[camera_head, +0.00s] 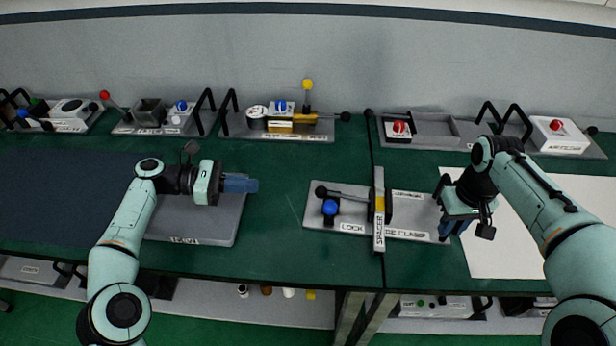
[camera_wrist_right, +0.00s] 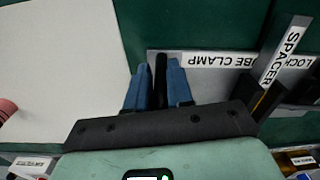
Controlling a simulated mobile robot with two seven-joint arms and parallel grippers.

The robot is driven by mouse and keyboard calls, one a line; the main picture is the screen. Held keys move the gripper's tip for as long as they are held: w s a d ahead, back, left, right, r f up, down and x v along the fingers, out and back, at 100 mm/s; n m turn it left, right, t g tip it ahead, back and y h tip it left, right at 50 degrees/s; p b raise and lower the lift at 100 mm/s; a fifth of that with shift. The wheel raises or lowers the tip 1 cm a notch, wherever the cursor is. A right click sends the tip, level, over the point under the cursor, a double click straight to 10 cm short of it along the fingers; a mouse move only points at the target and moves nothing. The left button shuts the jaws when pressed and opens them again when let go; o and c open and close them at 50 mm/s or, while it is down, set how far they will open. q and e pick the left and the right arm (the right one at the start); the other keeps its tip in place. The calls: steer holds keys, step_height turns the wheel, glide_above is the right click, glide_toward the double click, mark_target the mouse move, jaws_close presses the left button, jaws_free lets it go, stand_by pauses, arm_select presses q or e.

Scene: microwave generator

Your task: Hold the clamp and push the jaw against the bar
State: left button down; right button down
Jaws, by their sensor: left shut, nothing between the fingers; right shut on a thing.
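The clamp (camera_head: 345,218) is a grey plate on the green bench, with LOCK and CLAMP labels. A grey bar labelled SPACER (camera_head: 379,240) stands across its middle; it also shows in the wrist view (camera_wrist_right: 285,52). A dark jaw block (camera_head: 388,207) sits just right of the bar; I cannot tell if they touch. A black lever and blue knob (camera_head: 330,207) are at the left. My right gripper (camera_head: 452,226) is at the plate's right end, its blue fingers shut on an upright black handle (camera_wrist_right: 161,72). My left gripper (camera_head: 240,184) is shut and empty, pointing right.
A grey plate (camera_head: 215,225) lies below my left gripper. A white sheet (camera_head: 500,255) lies right of the clamp. Several fixtures with knobs and handles line the back, including one with a yellow knob (camera_head: 307,85). Green bench is free between left gripper and clamp.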

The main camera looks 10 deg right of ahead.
stand_by(0.3)
steer(key=c, duration=0.9)
jaws_free()
step_height(320, 180, up, 12)
steer(key=shift+f, duration=0.1)
